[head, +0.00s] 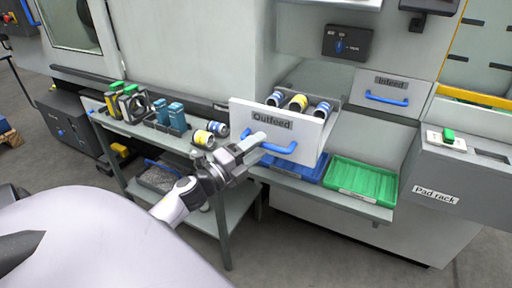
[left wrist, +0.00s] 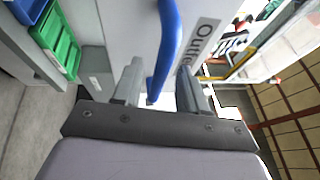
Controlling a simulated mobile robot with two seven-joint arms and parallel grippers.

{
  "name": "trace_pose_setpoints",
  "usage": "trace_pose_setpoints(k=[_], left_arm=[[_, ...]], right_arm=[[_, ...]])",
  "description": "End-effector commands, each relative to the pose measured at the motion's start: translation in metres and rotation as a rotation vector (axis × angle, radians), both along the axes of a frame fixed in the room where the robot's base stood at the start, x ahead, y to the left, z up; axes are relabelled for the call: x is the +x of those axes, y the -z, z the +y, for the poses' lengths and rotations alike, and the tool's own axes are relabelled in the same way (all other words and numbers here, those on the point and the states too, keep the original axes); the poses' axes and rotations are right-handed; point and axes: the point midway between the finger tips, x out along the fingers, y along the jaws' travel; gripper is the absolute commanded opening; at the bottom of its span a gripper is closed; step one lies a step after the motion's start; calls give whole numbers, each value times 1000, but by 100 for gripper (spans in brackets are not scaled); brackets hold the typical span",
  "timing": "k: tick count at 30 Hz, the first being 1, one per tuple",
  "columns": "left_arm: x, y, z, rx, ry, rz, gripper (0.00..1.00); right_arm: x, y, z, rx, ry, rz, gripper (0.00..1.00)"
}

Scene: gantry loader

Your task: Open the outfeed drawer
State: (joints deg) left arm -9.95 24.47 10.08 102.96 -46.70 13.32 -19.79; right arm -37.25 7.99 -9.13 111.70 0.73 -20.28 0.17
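The outfeed drawer (head: 272,138) has a white front with an "Outfeed" label and a blue bar handle (head: 270,148). It stands out from the machine, and several cans show inside it behind the front. My left gripper (head: 250,150) is at the left end of the handle. In the left wrist view, the blue handle (left wrist: 168,45) runs between the two fingers of the left gripper (left wrist: 160,88). The fingers are apart, with a visible gap between the handle and the right finger. My right gripper is in neither view.
A grey cart (head: 228,222) at the left carries several parts and loose cans. A blue tray (head: 300,168) and a green tray (head: 362,181) lie below the drawer. The closed infeed drawer (head: 390,86) is to the right, above the pad rack (head: 435,197).

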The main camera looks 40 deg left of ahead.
Motion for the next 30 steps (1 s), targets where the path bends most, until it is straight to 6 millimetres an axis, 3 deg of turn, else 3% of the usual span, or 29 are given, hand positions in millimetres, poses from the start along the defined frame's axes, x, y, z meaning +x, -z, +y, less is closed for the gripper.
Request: trace_pose_setpoints(k=[7, 21, 30], left_arm=[[-5, 1, 1, 0, 0, 0, 42], [-60, 12, 10, -2, 0, 1, 42], [-70, 12, 11, 1, 0, 0, 42]], right_arm=[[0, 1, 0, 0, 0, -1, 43], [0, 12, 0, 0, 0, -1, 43], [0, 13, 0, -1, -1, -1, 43]])
